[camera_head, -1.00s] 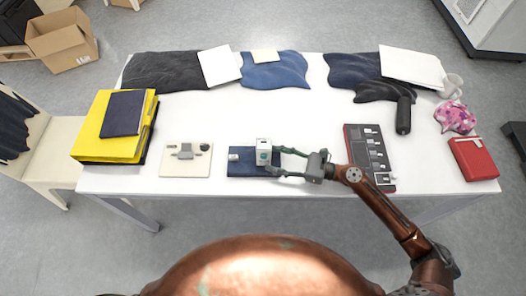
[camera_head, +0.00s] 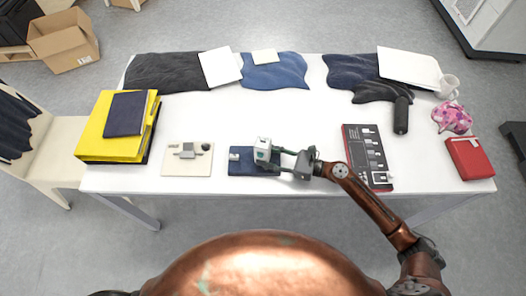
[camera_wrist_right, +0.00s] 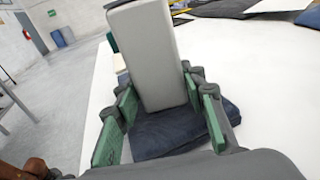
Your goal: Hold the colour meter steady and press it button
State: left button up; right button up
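The colour meter (camera_head: 263,149) is a small pale grey box with a dark green patch on its face. It stands tilted over the dark blue folded cloth (camera_head: 240,168) at the front middle of the table. My right gripper (camera_head: 276,158) reaches it from the right, its fingers on either side of the meter. In the right wrist view the grey meter (camera_wrist_right: 155,60) leans between the green finger pads, which appear to be against its sides. Whether its base touches the cloth (camera_wrist_right: 180,130) is unclear. Its button cannot be made out. My left gripper is not in view.
A cream board with a grey device (camera_head: 187,151) lies to the left, beside yellow binders (camera_head: 100,130). A black-and-red panel (camera_head: 367,157) and red box (camera_head: 470,158) lie to the right. Dark cloths and papers line the back. The table's middle is clear.

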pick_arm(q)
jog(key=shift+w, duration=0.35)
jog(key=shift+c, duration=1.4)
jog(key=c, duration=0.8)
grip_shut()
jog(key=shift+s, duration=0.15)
